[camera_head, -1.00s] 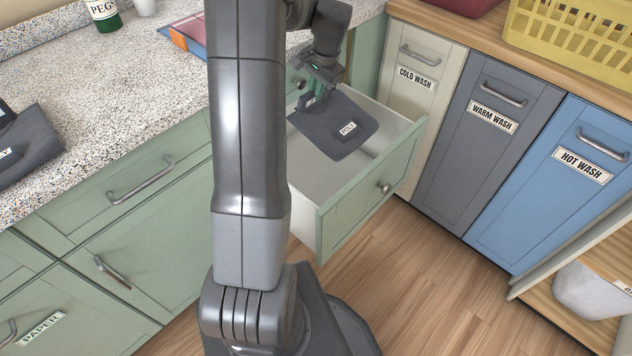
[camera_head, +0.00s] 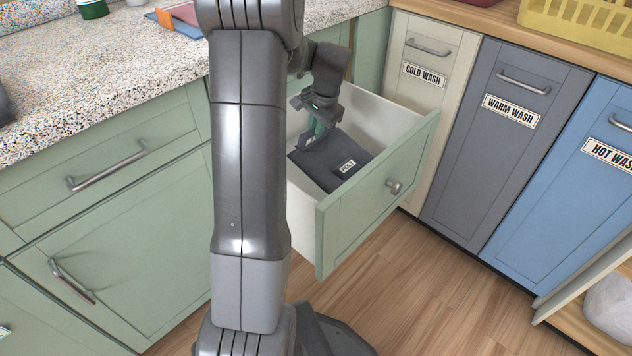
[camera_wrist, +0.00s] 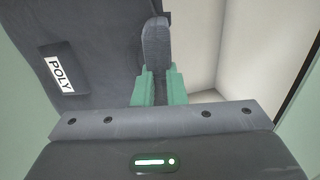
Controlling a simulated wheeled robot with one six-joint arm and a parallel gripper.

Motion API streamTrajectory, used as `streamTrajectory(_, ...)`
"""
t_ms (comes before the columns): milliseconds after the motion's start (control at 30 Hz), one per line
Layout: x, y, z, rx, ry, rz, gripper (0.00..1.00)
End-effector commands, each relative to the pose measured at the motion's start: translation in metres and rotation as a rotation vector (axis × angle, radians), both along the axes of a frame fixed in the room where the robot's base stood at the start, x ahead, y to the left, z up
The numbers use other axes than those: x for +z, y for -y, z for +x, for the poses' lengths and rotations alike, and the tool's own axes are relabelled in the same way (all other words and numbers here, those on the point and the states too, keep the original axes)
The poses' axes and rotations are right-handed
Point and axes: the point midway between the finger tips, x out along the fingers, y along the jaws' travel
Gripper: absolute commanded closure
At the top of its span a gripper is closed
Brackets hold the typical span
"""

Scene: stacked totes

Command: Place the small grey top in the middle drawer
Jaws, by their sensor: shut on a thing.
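The small grey top (camera_head: 333,161) is a dark grey folded cloth with a white POLY label. It is down inside the open green drawer (camera_head: 365,205), below the level of the drawer's front edge. My gripper (camera_head: 318,132) points down into the drawer, shut on an edge of the top. In the wrist view the green fingers (camera_wrist: 159,88) pinch a fold of the grey top (camera_wrist: 85,45), which spreads to the left. I cannot tell whether the cloth rests fully on the drawer floor. My arm hides the drawer's left side.
White drawer walls stand close around my gripper; bare drawer interior (camera_wrist: 245,45) shows at right in the wrist view. The speckled counter (camera_head: 110,80) lies left. Cold, warm and hot wash fronts (camera_head: 480,150) stand right. A yellow basket (camera_head: 580,18) sits above them.

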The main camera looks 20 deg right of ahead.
Motion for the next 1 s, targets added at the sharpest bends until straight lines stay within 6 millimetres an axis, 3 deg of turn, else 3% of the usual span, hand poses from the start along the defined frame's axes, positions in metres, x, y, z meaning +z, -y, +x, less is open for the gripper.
streamTrajectory(233,-0.041,0.000,0.000,0.000,-0.003,0.001,1.00)
streamTrajectory(433,-0.060,0.000,0.000,0.000,-0.001,0.001,1.00)
streamTrajectory(633,-0.094,0.000,0.000,0.000,-0.003,0.001,1.00)
streamTrajectory(1000,-0.099,0.000,0.000,0.000,0.000,0.000,1.00)
